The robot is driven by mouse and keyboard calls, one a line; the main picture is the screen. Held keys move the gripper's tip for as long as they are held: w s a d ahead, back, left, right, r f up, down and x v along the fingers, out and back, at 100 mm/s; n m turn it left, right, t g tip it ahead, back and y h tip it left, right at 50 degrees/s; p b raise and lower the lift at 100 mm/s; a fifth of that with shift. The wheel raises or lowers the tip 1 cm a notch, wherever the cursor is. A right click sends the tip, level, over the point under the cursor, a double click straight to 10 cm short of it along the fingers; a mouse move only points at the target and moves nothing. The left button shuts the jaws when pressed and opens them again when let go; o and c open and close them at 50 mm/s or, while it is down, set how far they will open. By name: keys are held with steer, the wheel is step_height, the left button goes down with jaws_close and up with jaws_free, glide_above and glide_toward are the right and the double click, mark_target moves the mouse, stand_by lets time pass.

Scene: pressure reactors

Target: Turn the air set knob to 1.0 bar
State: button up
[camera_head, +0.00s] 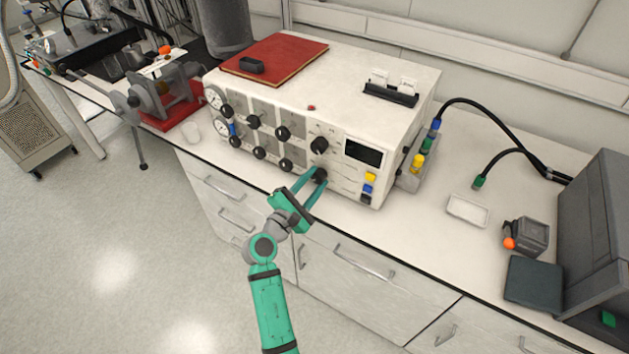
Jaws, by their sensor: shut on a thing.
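A white control box (400,130) stands on the bench, with several black knobs and two round gauges (214,98) on its front. My green gripper (316,181) is at the lower right of the knob group, its two fingers closed around a black knob (320,174). The fingers partly cover this knob. Another black knob (319,145) sits just above it, apart from the fingers. The markings by the knobs and the gauge readings are too small to read, so I cannot tell which knob is labelled air set.
A dark display (363,153) and coloured buttons (370,177) are right of the held knob. A red book (275,60) lies on the box. Black cables (500,112), a white tray (467,210) and a small dark device (527,235) are to the right.

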steer(key=shift+m, duration=0.4)
steer(key=m, duration=0.3)
steer(key=shift+m, duration=0.4)
steer(key=m, duration=0.2)
steer(key=shift+m, duration=0.3)
steer(key=m, duration=0.3)
steer(key=shift+m, duration=0.3)
steer(key=m, duration=0.3)
steer(key=shift+m, duration=0.4)
steer(key=m, duration=1.2)
steer(key=shift+s, duration=0.1)
